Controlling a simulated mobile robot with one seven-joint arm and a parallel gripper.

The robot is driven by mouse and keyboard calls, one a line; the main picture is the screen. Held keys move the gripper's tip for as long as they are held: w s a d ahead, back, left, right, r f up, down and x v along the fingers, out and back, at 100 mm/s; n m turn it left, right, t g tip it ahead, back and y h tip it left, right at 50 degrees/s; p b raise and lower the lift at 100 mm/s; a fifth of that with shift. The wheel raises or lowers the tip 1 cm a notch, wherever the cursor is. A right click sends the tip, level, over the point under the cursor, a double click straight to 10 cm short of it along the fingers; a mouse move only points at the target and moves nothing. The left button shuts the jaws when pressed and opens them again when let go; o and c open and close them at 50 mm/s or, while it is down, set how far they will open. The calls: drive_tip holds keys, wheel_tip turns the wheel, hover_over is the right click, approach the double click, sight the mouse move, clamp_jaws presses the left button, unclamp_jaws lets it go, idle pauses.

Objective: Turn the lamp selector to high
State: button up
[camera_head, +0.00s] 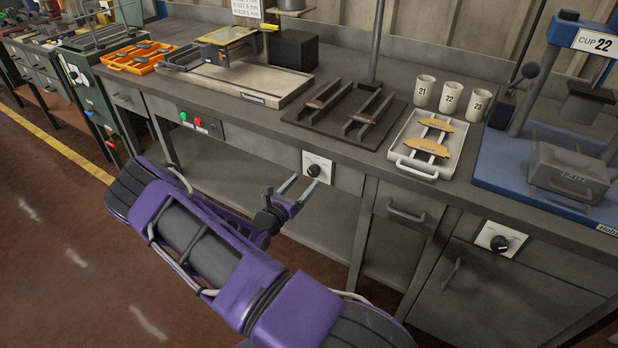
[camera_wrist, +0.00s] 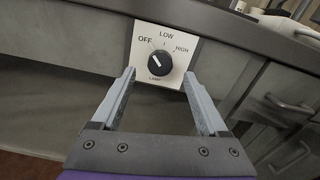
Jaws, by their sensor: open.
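The lamp selector (camera_wrist: 159,64) is a round black knob on a white plate (camera_wrist: 180,78) marked OFF, LOW and HIGH, with LAMP below. Its white pointer line slants up and left, toward OFF. In the head view the selector (camera_head: 314,170) is on the bench's front panel. My gripper (camera_wrist: 160,100) is open and empty in the wrist view. Its two fingers point at the plate, one to each side below the knob, and appear short of it. In the head view my gripper (camera_head: 297,188) is just left of and below the selector.
Another black knob (camera_head: 499,243) on a white plate is on the cabinet at the right. Green and red buttons (camera_head: 190,119) are on the panel at the left. A drawer handle (camera_head: 405,212) protrudes right of the selector. The space under the bench is open.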

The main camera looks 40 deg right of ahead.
sight(312, 173)
drive_tip(key=shift+x, duration=1.95)
clamp_jaws()
